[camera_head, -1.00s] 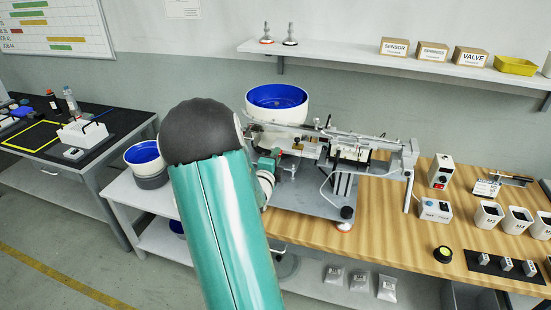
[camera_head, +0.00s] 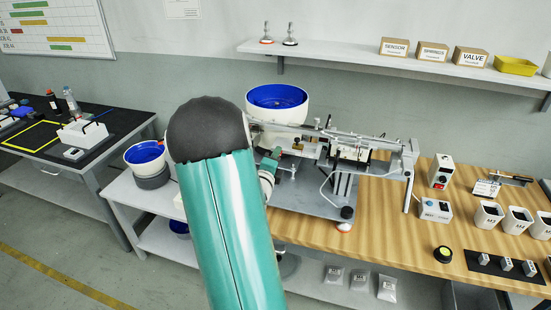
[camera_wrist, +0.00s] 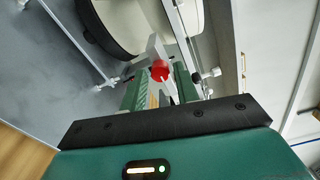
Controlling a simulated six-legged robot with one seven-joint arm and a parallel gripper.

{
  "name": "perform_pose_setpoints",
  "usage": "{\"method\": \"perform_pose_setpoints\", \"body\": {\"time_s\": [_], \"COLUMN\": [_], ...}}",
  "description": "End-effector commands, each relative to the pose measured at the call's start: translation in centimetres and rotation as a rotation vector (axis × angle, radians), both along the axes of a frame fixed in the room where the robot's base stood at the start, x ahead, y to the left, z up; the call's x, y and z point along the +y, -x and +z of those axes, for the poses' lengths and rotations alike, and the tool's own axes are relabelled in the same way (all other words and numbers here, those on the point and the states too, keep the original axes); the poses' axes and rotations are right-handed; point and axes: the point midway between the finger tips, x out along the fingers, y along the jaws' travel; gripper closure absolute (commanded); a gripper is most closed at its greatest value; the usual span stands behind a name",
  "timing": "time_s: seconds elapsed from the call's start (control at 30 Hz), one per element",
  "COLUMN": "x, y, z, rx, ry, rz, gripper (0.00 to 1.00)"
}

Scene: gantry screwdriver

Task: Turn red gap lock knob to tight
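The red knob (camera_wrist: 160,71) shows in the upper middle of the wrist view, on a pale metal bracket of the screw-feeding machine. My gripper (camera_wrist: 160,80) is open, with a green finger on either side of the knob as seen in this view. A gap shows between the fingers and the knob; whether it is within their depth is hard to tell. In the head view my arm hides most of my gripper, which reaches the left part of the machine (camera_head: 312,200). I cannot make out the knob there.
The blue-lined feeder bowl (camera_head: 277,100) stands behind my arm. A linear rail (camera_head: 340,136) runs right from it. A smaller blue bowl (camera_head: 145,156) is at left. A control box (camera_head: 436,211) and white bins (camera_head: 487,215) stand on the wooden bench at right.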

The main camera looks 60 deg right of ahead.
Motion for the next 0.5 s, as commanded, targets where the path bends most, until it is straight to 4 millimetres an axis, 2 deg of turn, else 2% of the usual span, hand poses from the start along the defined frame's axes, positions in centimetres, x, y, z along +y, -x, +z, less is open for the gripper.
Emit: {"method": "perform_pose_setpoints", "body": {"time_s": [0.37, 0.5], "x": [0.1, 1.4], "y": [0.0, 0.1], "z": [0.0, 0.0], "rx": [0.001, -0.001], "ry": [0.000, -0.001], "rz": [0.000, 0.001], "gripper": [0.57, 0.57]}}
